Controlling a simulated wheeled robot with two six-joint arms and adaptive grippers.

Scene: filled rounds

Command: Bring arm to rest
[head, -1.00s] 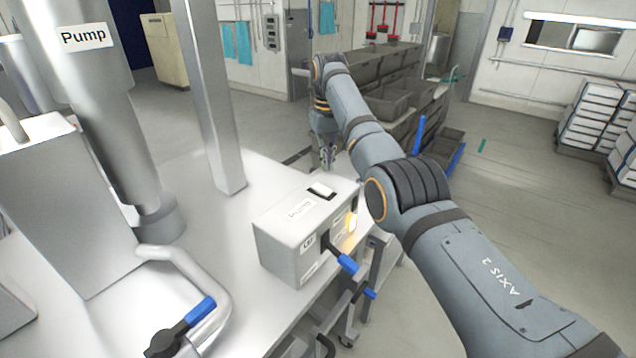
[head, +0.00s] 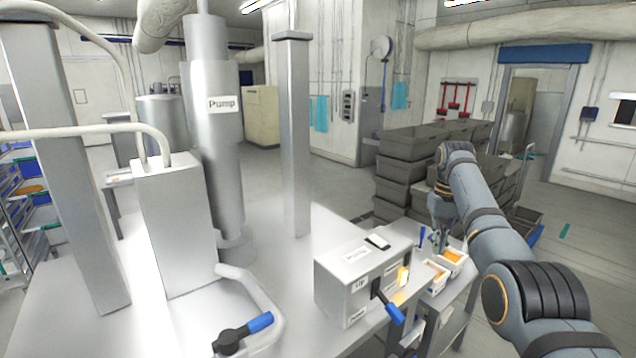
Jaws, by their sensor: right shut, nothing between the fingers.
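My right arm reaches in from the lower right, and its gripper (head: 440,240) points down at the far right end of the bench. The gripper is small in the picture; it is shut and empty, just above and behind two small white trays with orange filling, a near one (head: 432,278) and a far one (head: 453,262). My left gripper does not show.
The metal bench (head: 280,262) carries a tall cylinder labelled Pump (head: 215,140), a square post (head: 295,140) and a pipe with a blue-handled valve (head: 245,330). Stacked grey crates (head: 405,165) stand behind my right gripper.

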